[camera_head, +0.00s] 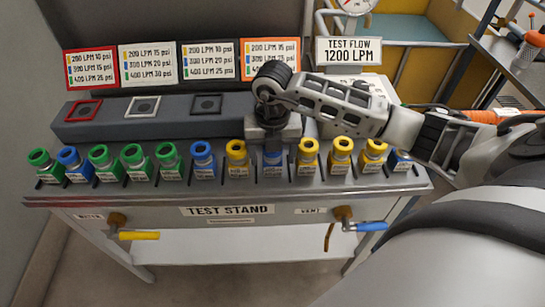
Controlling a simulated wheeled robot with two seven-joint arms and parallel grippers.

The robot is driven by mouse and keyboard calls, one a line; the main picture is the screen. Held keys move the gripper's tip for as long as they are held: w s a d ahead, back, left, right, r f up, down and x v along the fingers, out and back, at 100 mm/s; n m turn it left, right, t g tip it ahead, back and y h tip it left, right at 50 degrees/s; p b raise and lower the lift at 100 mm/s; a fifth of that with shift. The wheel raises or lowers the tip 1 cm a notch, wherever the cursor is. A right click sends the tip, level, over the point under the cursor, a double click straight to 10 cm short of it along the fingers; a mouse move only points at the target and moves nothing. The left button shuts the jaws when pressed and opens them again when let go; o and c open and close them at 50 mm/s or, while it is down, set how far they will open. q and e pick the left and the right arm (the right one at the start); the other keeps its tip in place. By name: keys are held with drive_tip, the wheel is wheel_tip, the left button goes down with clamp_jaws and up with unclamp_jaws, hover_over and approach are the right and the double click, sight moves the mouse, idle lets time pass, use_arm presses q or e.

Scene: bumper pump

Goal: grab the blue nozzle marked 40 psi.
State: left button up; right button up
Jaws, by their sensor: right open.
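A row of nozzles stands along the front of the test stand (430,183). The blue ones are at the left (69,160), left of centre (203,160), under my gripper (273,158) and at the right end (402,163). Their small labels are too small to read, so I cannot tell which is marked 40 psi. My right gripper (272,140) points down, open, right above the blue nozzle near the centre. It hides the top of that nozzle; whether the fingers touch it I cannot tell. My left gripper is out of view.
Green nozzles (134,157) and yellow nozzles (308,157) stand close beside the blue ones. Behind are a grey block with square sockets (143,107) and marked cards (147,64). A sign (348,50) reads TEST FLOW 1200 LPM. Yellow (138,236) and blue (371,227) valve handles stick out in front.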

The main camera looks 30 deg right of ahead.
drive_tip(key=shift+f, duration=0.95)
drive_tip(key=shift+c, duration=0.4)
drive_tip(key=c, duration=1.1)
drive_tip(key=shift+r, duration=0.1)
drive_tip(key=shift+c, duration=0.2)
